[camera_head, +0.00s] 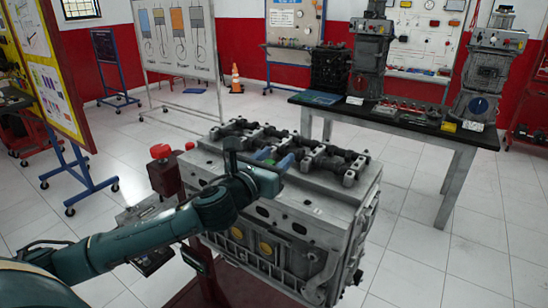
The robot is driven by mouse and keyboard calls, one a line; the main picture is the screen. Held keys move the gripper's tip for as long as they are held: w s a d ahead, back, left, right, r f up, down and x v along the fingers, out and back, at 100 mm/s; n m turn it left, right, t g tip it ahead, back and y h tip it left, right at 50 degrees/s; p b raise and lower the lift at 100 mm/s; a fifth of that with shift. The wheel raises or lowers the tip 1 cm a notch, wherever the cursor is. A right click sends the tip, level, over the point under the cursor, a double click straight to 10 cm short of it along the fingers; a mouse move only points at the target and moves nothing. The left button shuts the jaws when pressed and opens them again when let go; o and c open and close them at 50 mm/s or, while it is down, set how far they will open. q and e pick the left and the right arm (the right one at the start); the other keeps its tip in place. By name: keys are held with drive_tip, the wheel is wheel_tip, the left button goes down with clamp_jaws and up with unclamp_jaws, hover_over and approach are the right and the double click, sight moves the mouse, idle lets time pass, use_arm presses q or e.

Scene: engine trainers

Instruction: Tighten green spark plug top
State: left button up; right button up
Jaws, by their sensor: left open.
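The engine block (340,212) stands on a stand in the middle of the view, with a row of dark rocker parts (335,160) along its top. A small green top (264,155), which looks like the spark plug top, shows on the engine's upper face. My left arm comes in from the left, and my left gripper (260,157) is over the near side of the engine top. It is open, with its fingers on either side of the green top. Whether they touch it I cannot tell. The lower part of the plug is hidden behind the gripper. My right gripper is not in view.
A red knob (160,151) on a post stands left of the engine, close to my left arm. A dark-topped table (400,122) with engine parts stands behind to the right. Display boards (180,38) stand at the back left. Tiled floor is open at right.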

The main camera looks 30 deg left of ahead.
use_arm(q)
clamp_jaws()
idle(0.3)
